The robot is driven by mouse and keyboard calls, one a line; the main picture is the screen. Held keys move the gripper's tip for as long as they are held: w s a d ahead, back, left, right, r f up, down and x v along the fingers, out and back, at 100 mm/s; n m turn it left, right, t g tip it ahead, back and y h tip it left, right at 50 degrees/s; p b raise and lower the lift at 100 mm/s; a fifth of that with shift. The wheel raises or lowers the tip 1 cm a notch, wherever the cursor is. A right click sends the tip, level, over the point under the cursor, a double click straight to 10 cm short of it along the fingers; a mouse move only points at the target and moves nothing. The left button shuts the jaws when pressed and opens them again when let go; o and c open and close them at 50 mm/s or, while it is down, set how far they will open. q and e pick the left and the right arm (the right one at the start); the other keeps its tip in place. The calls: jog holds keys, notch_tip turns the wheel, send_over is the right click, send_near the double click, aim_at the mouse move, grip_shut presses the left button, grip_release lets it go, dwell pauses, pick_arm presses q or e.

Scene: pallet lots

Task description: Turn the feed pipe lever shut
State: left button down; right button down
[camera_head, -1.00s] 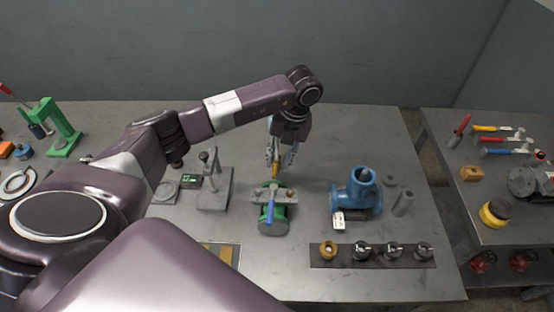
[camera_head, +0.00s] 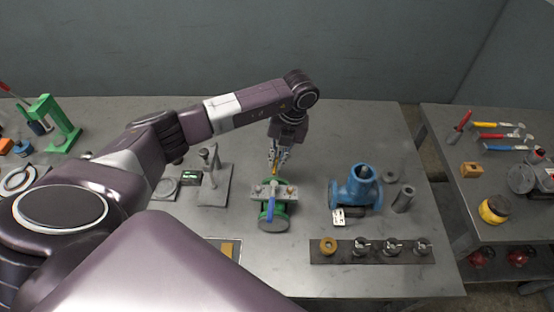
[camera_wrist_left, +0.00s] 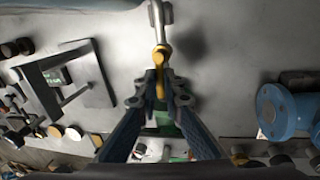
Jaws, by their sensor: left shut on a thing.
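A green valve assembly (camera_head: 273,224) with metal clamp plates stands on the middle of the bench. A blue lever (camera_head: 270,208) lies over its front. A slim yellow lever piece (camera_head: 275,171) rises at its back. My left gripper (camera_head: 276,164) reaches down behind the valve and is shut on this yellow piece. In the left wrist view the yellow piece (camera_wrist_left: 160,62) sits between the fingertips, joined to a bare metal rod (camera_wrist_left: 160,18). Part of the green body shows below, between the fingers; the rest is hidden. My right gripper is not in view.
A blue pipe fitting (camera_head: 356,190) with a small tag stands to the right. A metal stand (camera_head: 213,185) is close on the left. A dark strip (camera_head: 345,261) with several round fittings lies in front. The bench behind my gripper is clear.

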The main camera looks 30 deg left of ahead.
pick_arm(q)
jog(key=shift+s+a+f+m+b, duration=0.1)
jog(key=shift+a+m+b, duration=0.05)
jog(key=shift+m+b, duration=0.4)
jog(key=shift+a+f+m+b, duration=0.1)
jog(key=shift+m+b, duration=0.35)
jog(key=shift+m, duration=0.1)
jog(key=m+b, duration=0.2)
jog(key=a+m+t+b, duration=0.1)
jog(key=m+b, duration=0.4)
jog(key=shift+s+a+t, duration=0.2)
jog(key=shift+a+t, duration=0.1)
jog(key=shift+t, duration=0.1)
jog(key=c, duration=2.7)
grip_release()
jog(key=shift+s+r, duration=0.1)
jog(key=shift+r, duration=0.15)
jog(key=o, duration=0.5)
jog(key=shift+f, duration=0.1)
jog(key=shift+o, duration=0.8)
notch_tip(320, 180, up, 12)
send_over(274, 168)
jog(key=shift+f, duration=0.15)
